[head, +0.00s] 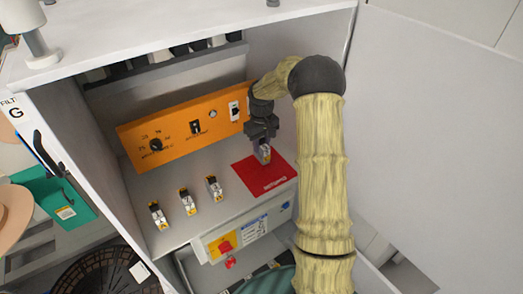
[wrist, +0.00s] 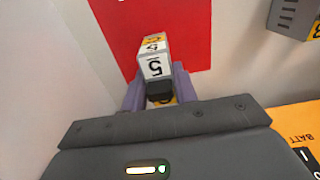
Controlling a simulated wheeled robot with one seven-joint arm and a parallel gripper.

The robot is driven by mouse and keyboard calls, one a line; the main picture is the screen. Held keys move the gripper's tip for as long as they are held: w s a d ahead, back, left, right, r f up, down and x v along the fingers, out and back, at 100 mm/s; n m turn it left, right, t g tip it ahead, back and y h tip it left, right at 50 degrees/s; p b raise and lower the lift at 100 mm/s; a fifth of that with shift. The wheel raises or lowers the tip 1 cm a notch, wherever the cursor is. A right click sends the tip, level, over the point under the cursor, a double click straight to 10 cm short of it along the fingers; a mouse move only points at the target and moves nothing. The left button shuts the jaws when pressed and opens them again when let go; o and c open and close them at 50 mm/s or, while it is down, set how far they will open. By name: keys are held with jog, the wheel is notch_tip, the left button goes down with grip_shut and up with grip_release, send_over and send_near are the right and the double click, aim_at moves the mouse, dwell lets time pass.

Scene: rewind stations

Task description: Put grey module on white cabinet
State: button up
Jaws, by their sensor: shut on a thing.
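My gripper (head: 263,148) is shut on a small grey module (head: 264,156) with a yellow-and-white label. In the wrist view the module (wrist: 154,60) sits between my purple fingertips (wrist: 158,92), and its white face reads "5". It is over the red mat (head: 250,183) inside the cabinet; I cannot tell whether it touches the mat. The white cabinet (head: 210,22) stands open around my forearm, with its flat white top at the upper left.
Three similar modules (head: 158,215) (head: 187,202) (head: 214,188) stand in a row on the shelf left of the mat. An orange control panel (head: 172,138) is behind them. The open cabinet door (head: 430,130) is on the right. Small items stand on the top's far edge, and a white post (head: 36,42) on its left corner.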

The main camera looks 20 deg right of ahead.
aim_at(261, 151)
jog(key=shift+f+p, duration=0.7)
jog(key=shift+f, duration=1.15)
jog(key=shift+f, duration=0.15)
jog(key=o, duration=1.1)
notch_tip(261, 151, up, 12)
jog(key=b, duration=0.4)
jog(key=shift+r, duration=0.2)
